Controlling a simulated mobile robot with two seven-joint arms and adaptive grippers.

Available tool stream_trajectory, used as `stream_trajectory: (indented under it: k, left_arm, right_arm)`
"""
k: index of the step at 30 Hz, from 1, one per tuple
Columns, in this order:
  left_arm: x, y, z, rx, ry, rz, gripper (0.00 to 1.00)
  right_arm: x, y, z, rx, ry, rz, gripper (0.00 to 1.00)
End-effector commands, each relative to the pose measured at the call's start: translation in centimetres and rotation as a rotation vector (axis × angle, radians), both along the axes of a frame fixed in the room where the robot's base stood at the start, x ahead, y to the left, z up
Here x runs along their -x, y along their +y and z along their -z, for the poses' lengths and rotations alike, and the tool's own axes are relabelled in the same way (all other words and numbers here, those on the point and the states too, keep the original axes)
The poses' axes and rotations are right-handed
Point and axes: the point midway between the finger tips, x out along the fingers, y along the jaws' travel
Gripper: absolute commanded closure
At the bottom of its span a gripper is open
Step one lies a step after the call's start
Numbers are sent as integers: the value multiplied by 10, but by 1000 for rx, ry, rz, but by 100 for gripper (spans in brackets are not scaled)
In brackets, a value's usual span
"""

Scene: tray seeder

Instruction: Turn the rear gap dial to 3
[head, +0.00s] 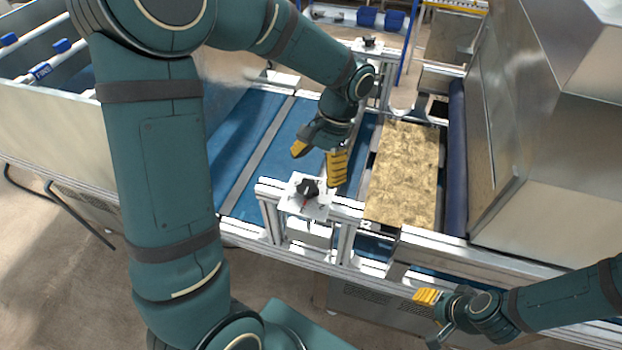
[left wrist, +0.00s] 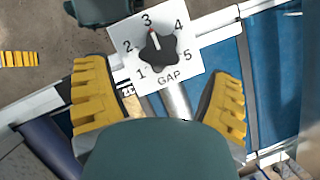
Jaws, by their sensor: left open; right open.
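A white plate marked GAP (left wrist: 172,82), with numbers 1 to 5 around a black star-shaped knob (left wrist: 160,52), shows in the left wrist view. The knob's red mark points at the 3. In the head view this dial (head: 308,188) sits on the near frame rail. My left gripper (head: 318,158) is open and empty, just beyond and above the knob, apart from it. In the left wrist view the knob lies ahead between its yellow fingers. A second dial (head: 369,41) stands at the far end, too small to read. My right gripper (head: 430,312) is open and empty at lower right.
A tray of brown soil-like material (head: 403,170) lies right of the near dial, beside a dark blue roller (head: 456,150). A large metal housing (head: 540,190) stands at right. Blue belt (head: 235,145) lies left. Metal rails surround the near dial.

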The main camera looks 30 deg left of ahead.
Motion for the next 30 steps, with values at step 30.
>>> stream_trajectory:
  k: [30]
  left_arm:
    - [-27, -8, -69, 0, 0, 1, 17]
  right_arm:
    - [0, 0, 0, 0, 0, 0, 53]
